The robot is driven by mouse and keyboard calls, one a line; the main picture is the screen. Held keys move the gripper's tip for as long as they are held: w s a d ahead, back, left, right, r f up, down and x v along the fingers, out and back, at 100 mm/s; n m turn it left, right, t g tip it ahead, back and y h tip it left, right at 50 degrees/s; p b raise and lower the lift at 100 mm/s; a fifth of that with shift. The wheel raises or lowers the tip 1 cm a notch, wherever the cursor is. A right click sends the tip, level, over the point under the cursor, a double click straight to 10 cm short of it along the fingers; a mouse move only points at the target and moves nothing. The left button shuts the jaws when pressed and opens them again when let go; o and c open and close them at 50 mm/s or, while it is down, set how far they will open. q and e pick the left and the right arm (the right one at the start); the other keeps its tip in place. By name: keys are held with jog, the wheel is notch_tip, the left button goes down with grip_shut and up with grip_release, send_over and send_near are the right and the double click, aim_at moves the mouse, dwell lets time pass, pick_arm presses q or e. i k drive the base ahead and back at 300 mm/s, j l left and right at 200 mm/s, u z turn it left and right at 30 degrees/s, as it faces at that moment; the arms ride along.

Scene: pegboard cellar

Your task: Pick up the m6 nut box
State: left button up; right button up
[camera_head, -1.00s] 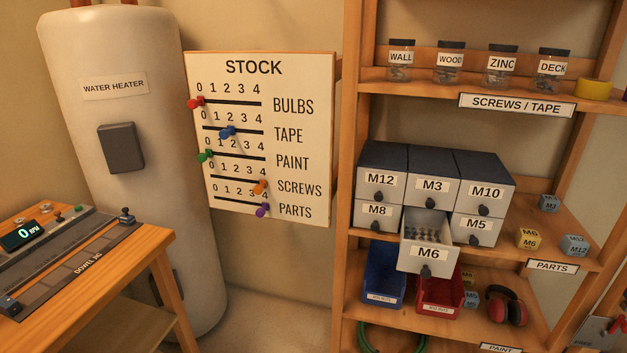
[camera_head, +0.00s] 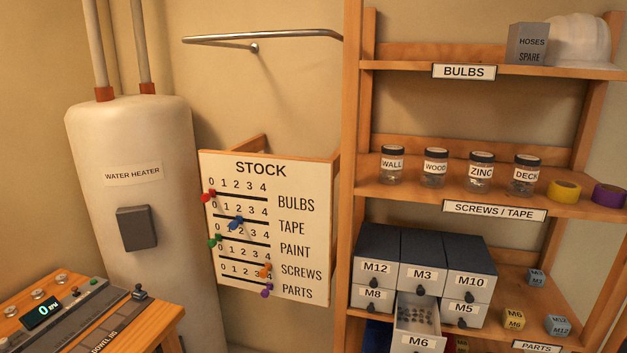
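The cabinet's M6 drawer (camera_head: 417,343) is pulled open at the bottom middle and holds small dark metal pieces. Its front is cut off by the lower picture edge. Neither of my grippers shows in the head view.
The drawer cabinet (camera_head: 401,246) fills the left of that shelf. The shelf post (camera_head: 351,150) rises at its left. A workbench (camera_head: 150,325) is at the lower left.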

aim_at(511, 319)
jog(key=z, duration=1.35)
jog(key=i+l+u, duration=0.1)
jog(key=u, duration=0.35)
jog(key=i+l+u, duration=0.1)
jog(key=l+u, duration=0.15)
jog(key=u, duration=0.25)
jog(key=l+u, duration=0.2)
jog(key=u, duration=0.25)
jog(key=l+u, duration=0.45)
jog(key=l, duration=0.6)
